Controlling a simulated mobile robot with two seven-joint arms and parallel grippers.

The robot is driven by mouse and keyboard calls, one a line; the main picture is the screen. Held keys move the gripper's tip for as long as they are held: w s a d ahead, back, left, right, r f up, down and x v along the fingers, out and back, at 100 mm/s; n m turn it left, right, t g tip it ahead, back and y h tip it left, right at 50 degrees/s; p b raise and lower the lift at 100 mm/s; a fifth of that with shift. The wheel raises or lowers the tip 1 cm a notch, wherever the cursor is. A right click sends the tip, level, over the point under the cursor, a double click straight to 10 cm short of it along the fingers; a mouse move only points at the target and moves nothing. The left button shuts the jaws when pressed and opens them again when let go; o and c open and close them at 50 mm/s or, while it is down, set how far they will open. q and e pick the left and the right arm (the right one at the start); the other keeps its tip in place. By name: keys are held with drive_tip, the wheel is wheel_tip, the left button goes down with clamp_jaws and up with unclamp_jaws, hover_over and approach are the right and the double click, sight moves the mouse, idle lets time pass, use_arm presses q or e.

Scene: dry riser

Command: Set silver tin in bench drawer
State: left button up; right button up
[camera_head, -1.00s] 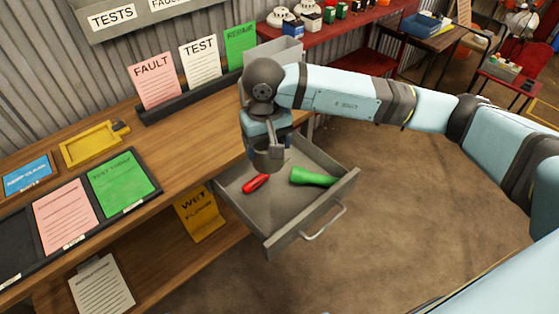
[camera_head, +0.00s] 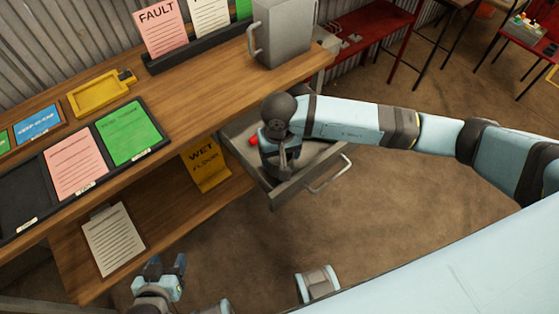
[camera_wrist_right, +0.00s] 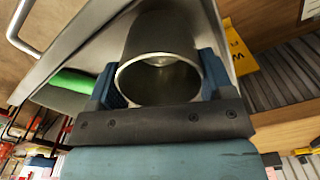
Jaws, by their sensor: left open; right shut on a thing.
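The silver tin (camera_wrist_right: 160,55) is a grey open cylinder. In the right wrist view it sits between the two blue fingers of my right gripper (camera_wrist_right: 160,78), its open end facing the camera. My right gripper (camera_head: 280,162) is shut on it, over the open bench drawer (camera_head: 312,172); in the head view the arm and gripper mostly hide the tin. I cannot tell whether the tin touches the drawer floor. My left gripper (camera_head: 163,266) is open and empty, low at the bottom left, apart from the drawer.
A red item (camera_head: 253,140) lies in the drawer, and a green item (camera_wrist_right: 73,80) shows in the wrist view. A grey box with a handle (camera_head: 283,32) stands on the bench. A yellow wet-floor sign (camera_head: 205,167) is left of the drawer. The floor right of the drawer is clear.

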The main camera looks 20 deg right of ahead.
sight(279, 163)
drive_tip(key=shift+f, duration=2.1)
drive_tip(key=shift+f, duration=0.2)
drive_tip(key=o, duration=0.7)
drive_tip(key=shift+c, duration=0.2)
